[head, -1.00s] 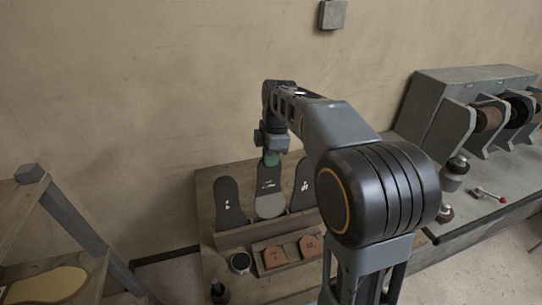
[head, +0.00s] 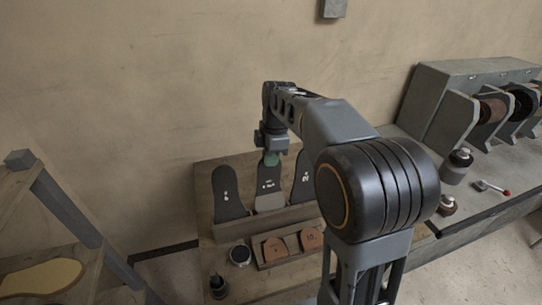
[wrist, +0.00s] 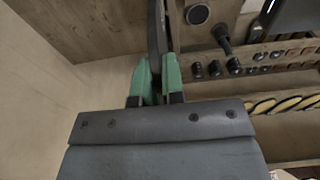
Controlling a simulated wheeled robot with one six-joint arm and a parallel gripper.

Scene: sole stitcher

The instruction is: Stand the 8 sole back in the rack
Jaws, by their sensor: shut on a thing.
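The 8 sole (head: 269,183) is a dark grey sole with a lighter lower part and small white print too small to read surely. It stands roughly upright in the middle of the rack (head: 268,222), its lower end hidden behind the front ledge. My gripper (head: 271,159) is shut on its top end from above. In the wrist view, the green fingertips of my gripper (wrist: 158,78) close on the dark sole, which shows edge-on (wrist: 155,35). I cannot tell whether the sole touches the slot bottom.
A dark sole (head: 227,192) stands to the left and another (head: 302,180) to the right, partly behind my arm. Orange-brown pieces (head: 275,250) and a round dark-topped item (head: 240,255) lie in front. A grey machine (head: 450,110) stands at right, a wooden shelf (head: 30,200) at left.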

